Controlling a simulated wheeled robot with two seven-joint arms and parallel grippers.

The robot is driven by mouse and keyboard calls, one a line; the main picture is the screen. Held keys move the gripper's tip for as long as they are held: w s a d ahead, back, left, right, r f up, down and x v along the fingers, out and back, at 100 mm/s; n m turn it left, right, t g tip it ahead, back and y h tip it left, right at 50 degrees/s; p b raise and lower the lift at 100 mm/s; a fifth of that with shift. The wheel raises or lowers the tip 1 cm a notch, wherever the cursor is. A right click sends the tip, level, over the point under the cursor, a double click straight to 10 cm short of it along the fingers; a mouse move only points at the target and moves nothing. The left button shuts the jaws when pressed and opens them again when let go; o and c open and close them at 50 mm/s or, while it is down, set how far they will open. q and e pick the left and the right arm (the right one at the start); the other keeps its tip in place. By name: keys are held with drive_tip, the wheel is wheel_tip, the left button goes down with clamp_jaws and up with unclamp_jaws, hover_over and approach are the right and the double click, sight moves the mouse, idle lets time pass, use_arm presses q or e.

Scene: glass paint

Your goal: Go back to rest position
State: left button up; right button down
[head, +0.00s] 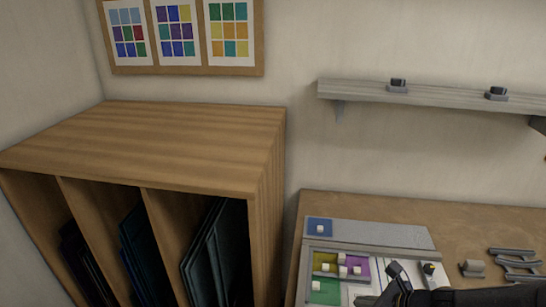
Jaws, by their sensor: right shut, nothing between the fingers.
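My right gripper (378,288) comes in from the lower right, with its dark arm behind it. It is shut and empty over the right part of a framed tray (345,250) on the workbench. In the tray lie colored glass squares: a green one (325,291), a purple one (357,278) and a yellow one (320,259). Several small white cubes (317,285) rest on them. My left gripper is not in view.
The wooden workbench (470,225) has clear room behind the tools. Several grey tools (515,262) and a small grey block (473,267) lie at right. A wooden cabinet (150,135) with upright dark glass sheets stands at left. A wall shelf (440,96) hangs above the bench.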

drive_tip(key=s+a+r+n+y+b, duration=0.2)
drive_tip(key=s+a+r+n, duration=0.45)
drive_tip(key=n, duration=0.55)
drive_tip(key=s+d+n+g+h+b, duration=0.1)
drive_tip(key=s+d+n+h, duration=0.1)
drive_tip(key=s+n, duration=0.7)
drive_tip(key=n+h, duration=0.1)
drive_tip(key=n, duration=0.4)
drive_tip(key=shift+s+d+r+g+h, duration=0.15)
drive_tip(key=shift+d+r+g+h, duration=0.05)
drive_tip(key=shift+g+h, duration=0.1)
